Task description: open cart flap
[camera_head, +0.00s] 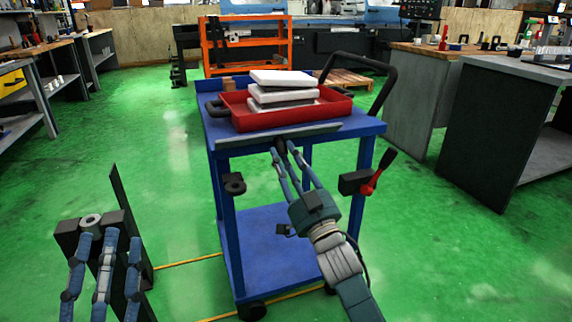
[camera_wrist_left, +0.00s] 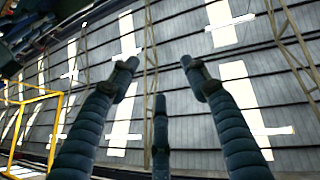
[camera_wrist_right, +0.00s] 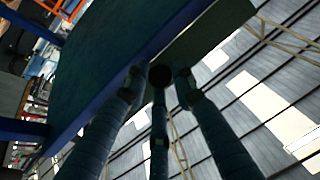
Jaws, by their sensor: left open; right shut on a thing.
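The blue cart (camera_head: 262,232) stands ahead of me with a grey flap (camera_head: 285,136) along its near top edge. In the head view the flap shows as a narrow strip tilted out at the edge. My right gripper (camera_head: 283,148) reaches up from below and is shut on the flap. In the right wrist view the fingers (camera_wrist_right: 160,75) meet the edge of the dark flap panel (camera_wrist_right: 215,38); the exact contact is in shadow. My left gripper (camera_head: 108,243) is open, at the lower left, away from the cart. The left wrist view shows its fingers (camera_wrist_left: 158,75) apart and empty.
A red tray (camera_head: 300,115) with stacked white blocks (camera_head: 283,78) sits on the cart top. A black push handle (camera_head: 385,85) rises at its right. A grey cabinet (camera_head: 483,135) stands right; green floor is free left.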

